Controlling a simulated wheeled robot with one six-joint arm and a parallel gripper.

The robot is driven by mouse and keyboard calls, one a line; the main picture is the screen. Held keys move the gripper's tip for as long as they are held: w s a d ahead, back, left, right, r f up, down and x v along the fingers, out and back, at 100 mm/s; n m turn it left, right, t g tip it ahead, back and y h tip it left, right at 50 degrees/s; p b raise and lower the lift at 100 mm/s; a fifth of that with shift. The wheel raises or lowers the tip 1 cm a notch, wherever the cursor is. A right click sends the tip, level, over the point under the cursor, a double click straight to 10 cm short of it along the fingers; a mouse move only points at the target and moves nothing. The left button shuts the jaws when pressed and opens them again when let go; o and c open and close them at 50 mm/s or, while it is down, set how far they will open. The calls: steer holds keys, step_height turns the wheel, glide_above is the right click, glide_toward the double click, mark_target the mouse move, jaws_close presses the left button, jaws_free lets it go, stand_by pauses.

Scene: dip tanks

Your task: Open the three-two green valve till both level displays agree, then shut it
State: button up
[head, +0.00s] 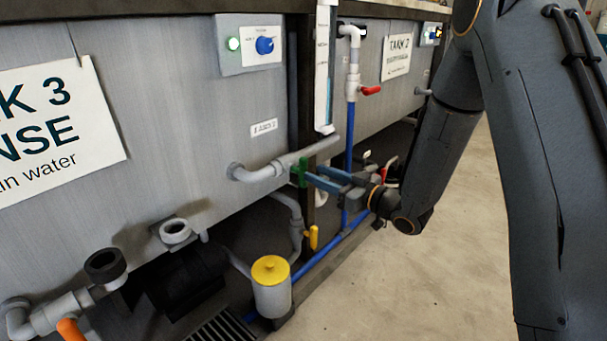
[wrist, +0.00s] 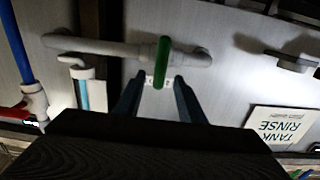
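The green valve handle (head: 299,171) sits on a grey pipe (head: 262,172) low on the tank front. In the wrist view the green handle (wrist: 162,62) stands crosswise to the grey pipe (wrist: 100,46). My gripper (head: 312,175) points at it with two blue fingers apart. In the wrist view my gripper (wrist: 159,78) has a fingertip on each side of the handle's lower end, with gaps; contact does not show. A tall level display (head: 323,70) hangs above the valve; its reading is too small to tell. A second level display cannot be made out.
A red-handled valve (head: 370,90) is on the pipe to the right, a yellow handle (head: 313,237) below. A yellow-capped canister (head: 270,285) stands on the floor. An orange handle (head: 70,330) is at lower left. Open floor (head: 400,290) lies to the right.

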mark_target(303, 168)
steer(key=b+x, duration=0.1)
steer(key=x, duration=0.5)
steer(key=shift+w+a+b, duration=0.1)
steer(key=shift+a+b, duration=0.05)
steer(key=shift+b, duration=0.25)
jaws_close()
